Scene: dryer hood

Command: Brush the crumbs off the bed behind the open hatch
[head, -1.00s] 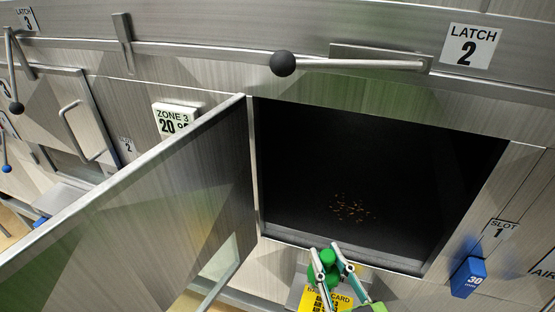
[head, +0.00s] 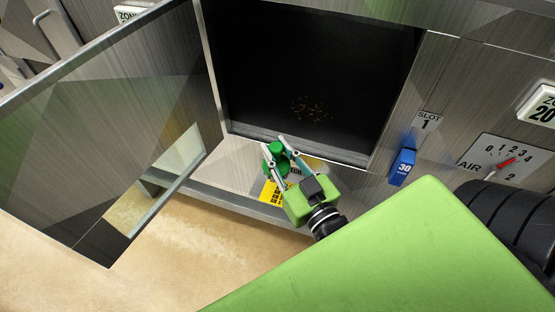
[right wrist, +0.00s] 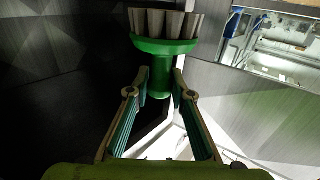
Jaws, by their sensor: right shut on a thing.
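The crumbs (head: 312,108) lie as a small orange-brown scatter on the dark bed (head: 270,75) inside the hatch opening. The hatch door (head: 120,110) stands open to the left. My right gripper (head: 278,150) is at the front sill of the opening, below and left of the crumbs. It is shut on a green brush (head: 276,155). In the right wrist view the brush (right wrist: 163,48) has a round green head with pale grey bristle tufts pointing away from the fingers, and its handle sits between the fingertips (right wrist: 160,80). My left gripper is not in view.
A blue tag marked 30 (head: 403,166) hangs under the slot 1 label, right of the opening. An air dial (head: 502,158) is further right. A yellow card (head: 272,192) is on the panel below the sill, partly hidden by my gripper.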

